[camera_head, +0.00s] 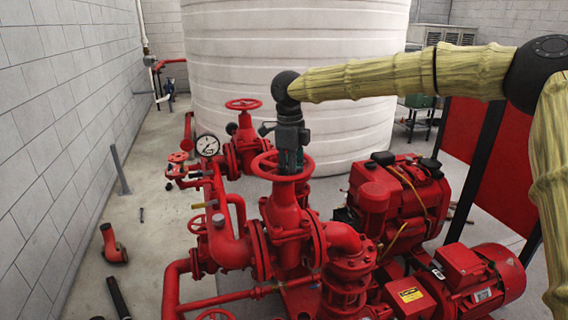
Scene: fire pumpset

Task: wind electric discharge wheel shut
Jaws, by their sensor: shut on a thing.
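A red handwheel (262,172) tops the upright red gate valve (287,222) in the middle of the view, on the pipework leading to the electric motor pump; I take it as the electric discharge wheel. My gripper (290,165) reaches down onto it from above and is shut on the wheel. The dark gripper body and greenish fingers cover the wheel's far rim and part of its centre, so the exact grip point is hidden. The wheel lies roughly level. The red electric motor (484,278) is at the lower right.
Another red handwheel (243,104) stands behind, near the white tank (290,50). A pressure gauge (208,145) and small valves are close on the left. A red engine (398,195) stands to the right.

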